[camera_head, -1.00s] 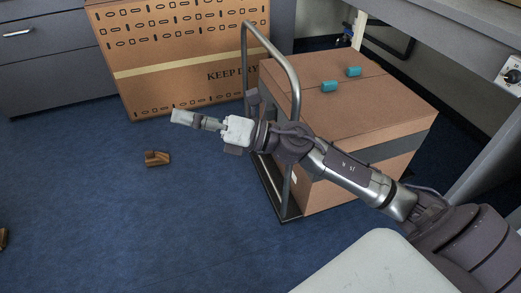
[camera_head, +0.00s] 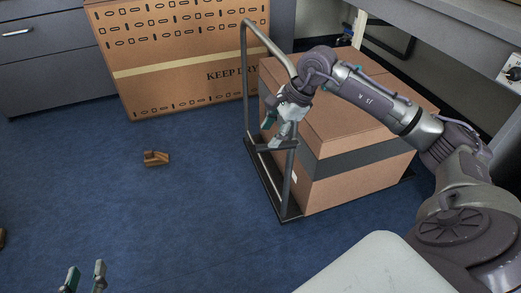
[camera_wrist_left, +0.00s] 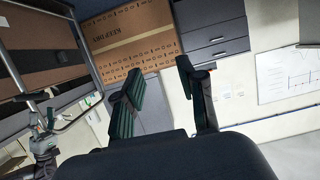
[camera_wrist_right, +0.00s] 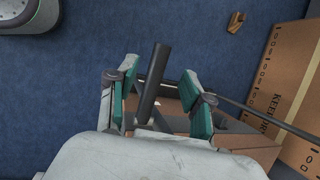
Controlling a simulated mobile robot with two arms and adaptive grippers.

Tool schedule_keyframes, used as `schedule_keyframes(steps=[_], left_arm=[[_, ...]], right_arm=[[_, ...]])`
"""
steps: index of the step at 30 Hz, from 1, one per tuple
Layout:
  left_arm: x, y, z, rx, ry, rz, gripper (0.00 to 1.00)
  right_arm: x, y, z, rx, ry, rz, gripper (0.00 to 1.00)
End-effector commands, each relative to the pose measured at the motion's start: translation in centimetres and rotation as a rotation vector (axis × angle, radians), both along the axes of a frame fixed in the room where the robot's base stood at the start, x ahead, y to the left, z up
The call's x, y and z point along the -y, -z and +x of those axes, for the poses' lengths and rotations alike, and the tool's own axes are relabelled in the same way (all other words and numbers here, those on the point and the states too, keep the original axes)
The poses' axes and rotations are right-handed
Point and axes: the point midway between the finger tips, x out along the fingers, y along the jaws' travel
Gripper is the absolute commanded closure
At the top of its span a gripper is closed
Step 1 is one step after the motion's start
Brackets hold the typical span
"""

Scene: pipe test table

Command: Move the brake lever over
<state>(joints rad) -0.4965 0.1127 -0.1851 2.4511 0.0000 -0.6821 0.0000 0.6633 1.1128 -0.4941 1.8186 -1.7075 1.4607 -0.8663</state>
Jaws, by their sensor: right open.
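The cart (camera_head: 246,75) has a grey tube frame on a black base, with a large cardboard box (camera_head: 360,135) on it. A short dark bar (camera_head: 262,146), which looks like the brake lever, sticks out low at the frame. In the right wrist view, a dark rod (camera_wrist_right: 152,85), probably this lever, stands between my right gripper's fingers (camera_wrist_right: 166,100), which are apart. In the head view, my right gripper (camera_head: 275,128) points down beside the frame; I cannot tell whether it touches the lever. My left gripper (camera_head: 85,277) is open and empty at the bottom left.
A wooden chock (camera_head: 156,158) lies on the blue floor, left of the cart. A large carton (camera_head: 180,65) stands behind, against grey cabinets (camera_head: 45,60). A table (camera_head: 450,30) is at the right. The floor at left is mostly clear.

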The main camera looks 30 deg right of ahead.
Motion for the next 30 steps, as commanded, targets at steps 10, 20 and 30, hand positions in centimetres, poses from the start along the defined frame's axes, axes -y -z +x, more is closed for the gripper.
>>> schedule_keyframes(steps=[10,20,30], left_arm=[[1.2,-5.1,1.4,0.307,0.020,-0.077,0.60],[1.4,-6.3,1.4,0.368,0.023,-0.093,0.60],[1.3,-6.3,1.5,0.367,0.023,-0.092,0.60]], right_arm=[[-2.0,5.5,1.6,0.000,0.000,0.004,0.49],[-2.3,6.3,1.9,0.001,0.000,0.002,0.49],[-2.3,6.3,1.9,0.000,0.001,0.002,0.88]])
